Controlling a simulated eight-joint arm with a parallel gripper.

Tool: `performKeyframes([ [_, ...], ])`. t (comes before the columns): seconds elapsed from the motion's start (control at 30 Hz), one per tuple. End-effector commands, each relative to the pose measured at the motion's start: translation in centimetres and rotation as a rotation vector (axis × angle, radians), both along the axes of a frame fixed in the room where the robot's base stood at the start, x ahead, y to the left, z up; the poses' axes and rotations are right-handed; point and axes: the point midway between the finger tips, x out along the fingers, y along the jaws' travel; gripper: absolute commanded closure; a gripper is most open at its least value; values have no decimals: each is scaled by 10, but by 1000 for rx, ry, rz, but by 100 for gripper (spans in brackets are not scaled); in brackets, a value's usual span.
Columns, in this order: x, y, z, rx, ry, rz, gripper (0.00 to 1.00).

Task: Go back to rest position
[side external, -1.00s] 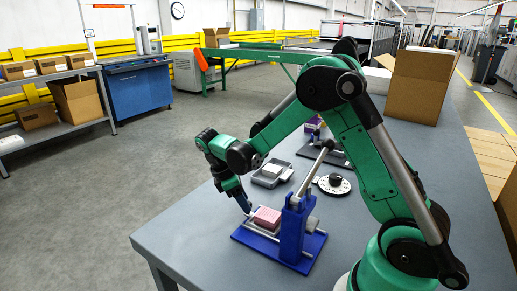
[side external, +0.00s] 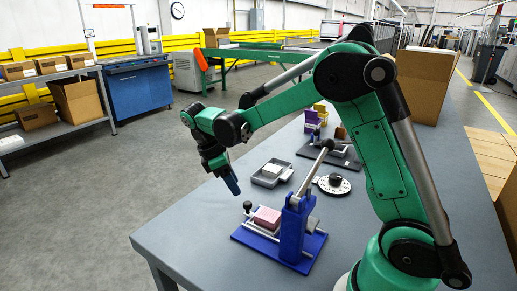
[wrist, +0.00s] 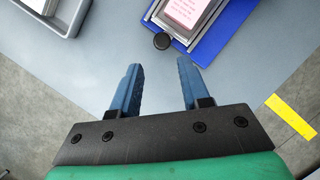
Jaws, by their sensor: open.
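My gripper (side external: 233,186) hangs over the table, to the left of and above the blue fixture. In the wrist view its two blue fingers (wrist: 163,88) are apart with nothing between them. The blue fixture (side external: 296,226) stands near the table's front end, with a pink block (side external: 267,217) lying in it and a raised lever. In the wrist view the fixture (wrist: 228,32) and the pink block (wrist: 187,10) show at the top, clear of the fingers.
A grey tray (side external: 262,182) with a light block stands behind the fixture, beside a round dial (side external: 335,184). A second, dark fixture (side external: 335,153), purple and yellow items (side external: 312,118) and a cardboard box (side external: 423,88) stand further back. The table's front left is clear.

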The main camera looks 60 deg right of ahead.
Motion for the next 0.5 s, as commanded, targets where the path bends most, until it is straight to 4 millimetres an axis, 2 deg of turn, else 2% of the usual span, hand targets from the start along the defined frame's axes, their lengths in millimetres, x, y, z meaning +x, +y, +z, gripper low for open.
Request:
performKeyframes([
  [0.17,-9,11,19,8,-139,-65,59],
  [0.3,-23,26,38,44,-343,-181,59],
  [0.5,-48,50,54,154,-625,-382,59],
])
